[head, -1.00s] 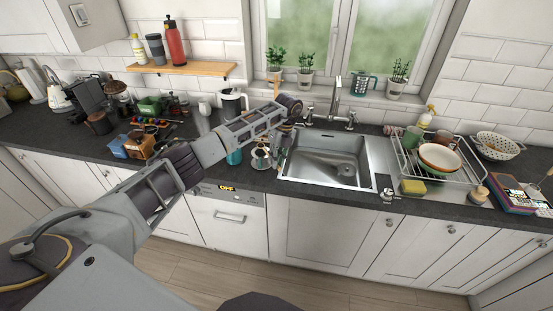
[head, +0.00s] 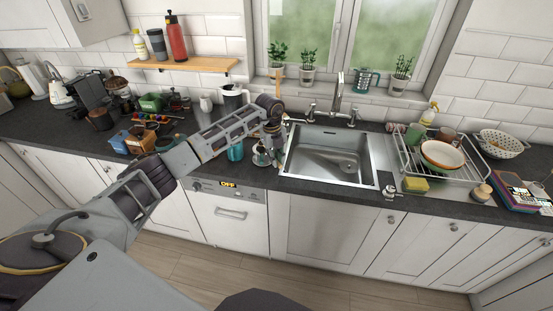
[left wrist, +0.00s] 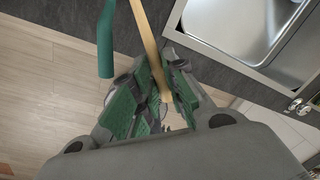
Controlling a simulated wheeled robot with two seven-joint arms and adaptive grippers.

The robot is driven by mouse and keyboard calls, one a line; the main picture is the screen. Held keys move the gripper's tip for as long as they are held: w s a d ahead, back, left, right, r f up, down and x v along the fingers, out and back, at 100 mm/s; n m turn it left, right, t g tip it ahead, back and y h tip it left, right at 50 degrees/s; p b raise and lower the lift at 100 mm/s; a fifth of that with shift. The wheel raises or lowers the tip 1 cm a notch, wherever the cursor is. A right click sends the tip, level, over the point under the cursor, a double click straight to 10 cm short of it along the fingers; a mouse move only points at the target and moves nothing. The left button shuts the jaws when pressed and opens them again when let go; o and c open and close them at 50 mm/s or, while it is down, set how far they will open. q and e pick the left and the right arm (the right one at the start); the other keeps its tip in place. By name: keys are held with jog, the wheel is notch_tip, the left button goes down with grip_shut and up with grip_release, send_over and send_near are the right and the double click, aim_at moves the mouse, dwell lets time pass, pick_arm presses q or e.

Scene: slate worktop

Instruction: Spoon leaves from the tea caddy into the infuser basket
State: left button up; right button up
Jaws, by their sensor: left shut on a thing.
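My left gripper (head: 275,147) hangs over the worktop just left of the sink. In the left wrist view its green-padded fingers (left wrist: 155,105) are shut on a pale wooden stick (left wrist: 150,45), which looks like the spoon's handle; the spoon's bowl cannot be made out. A teal vessel (head: 235,151) stands to the left of the gripper, and a teal curved part (left wrist: 106,42) shows in the left wrist view. A small cup-like item (head: 261,158) sits close to the left of the fingers. I cannot tell which of these is the caddy or the infuser basket. My right gripper is out of view.
The sink (head: 328,157) lies just right of the gripper, with a tall faucet (head: 337,95) behind it. A dish rack (head: 437,165) stands further right. Blue and brown boxes (head: 139,141) and other items crowd the worktop to the left.

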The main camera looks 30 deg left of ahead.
pick_arm(q)
jog(key=shift+s+a+f+t+h+b, duration=0.2)
jog(key=shift+t+h+b, duration=0.6)
jog(key=shift+b, duration=0.55)
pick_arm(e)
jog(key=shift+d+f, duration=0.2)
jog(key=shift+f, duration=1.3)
pick_arm(q)
jog(key=shift+s+a+f+t+h+b, duration=0.15)
jog(key=shift+t+h+b, duration=0.25)
jog(key=shift+b, duration=0.8)
jog(key=shift+s+a+r+t+h+b, duration=0.15)
jog(key=shift+t+b, duration=0.45)
jog(key=shift+b, duration=0.65)
jog(key=shift+s+f+t+h+b, duration=0.1)
jog(key=shift+t+h+b, duration=0.35)
jog(key=shift+b, duration=0.75)
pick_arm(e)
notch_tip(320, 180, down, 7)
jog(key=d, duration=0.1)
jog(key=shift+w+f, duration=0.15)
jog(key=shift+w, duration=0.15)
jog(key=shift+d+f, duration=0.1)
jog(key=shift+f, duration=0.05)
